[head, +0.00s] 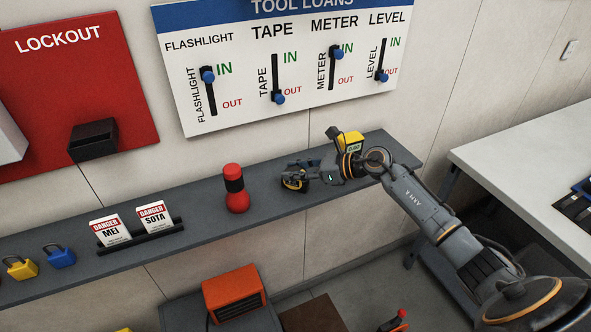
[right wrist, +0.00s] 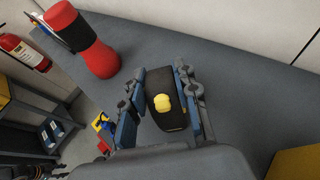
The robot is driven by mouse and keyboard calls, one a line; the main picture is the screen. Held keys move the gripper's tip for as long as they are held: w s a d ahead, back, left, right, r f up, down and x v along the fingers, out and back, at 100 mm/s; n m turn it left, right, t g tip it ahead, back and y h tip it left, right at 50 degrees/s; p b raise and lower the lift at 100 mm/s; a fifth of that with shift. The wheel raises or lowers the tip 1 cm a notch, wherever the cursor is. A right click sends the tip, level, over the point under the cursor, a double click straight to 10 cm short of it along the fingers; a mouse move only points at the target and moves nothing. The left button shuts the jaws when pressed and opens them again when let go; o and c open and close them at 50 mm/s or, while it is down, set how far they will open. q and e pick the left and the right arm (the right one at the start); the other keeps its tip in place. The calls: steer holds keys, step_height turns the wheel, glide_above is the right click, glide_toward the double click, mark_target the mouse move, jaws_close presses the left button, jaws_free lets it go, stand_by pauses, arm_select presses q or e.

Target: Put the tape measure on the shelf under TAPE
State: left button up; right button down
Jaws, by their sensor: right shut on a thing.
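The tape measure (right wrist: 165,100), black with a yellow button, is between the blue-padded fingers of my right gripper (right wrist: 160,104), which is shut on it. In the head view the tape measure (head: 293,182) shows black and yellow at the tip of my right gripper (head: 297,177). It is at the grey shelf (head: 200,205), below and slightly right of the TAPE label (head: 272,31); I cannot tell whether it touches the shelf. The TAPE slider (head: 279,98) is down at OUT. My left gripper is not in view.
A red flashlight (head: 236,190) stands left of the gripper on the shelf. A yellow meter (head: 351,140) stands right, partly behind my arm. Danger tags (head: 111,231) and padlocks (head: 61,256) are farther left. An orange box (head: 234,291) is below the shelf.

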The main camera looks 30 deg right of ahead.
steer(key=c, duration=1)
jaws_free()
steer(key=shift+r+p, duration=0.2)
steer(key=shift+p, duration=0.15)
steer(key=shift+s+d, duration=0.25)
steer(key=shift+d, duration=0.05)
steer(key=shift+r+b+v, duration=0.1)
steer(key=shift+b+v, duration=0.95)
steer(key=shift+v, duration=1.8)
steer(key=shift+r+b+v, duration=0.15)
steer(key=shift+b+v, duration=0.9)
steer(key=shift+v, duration=1.75)
steer(key=shift+a, duration=0.15)
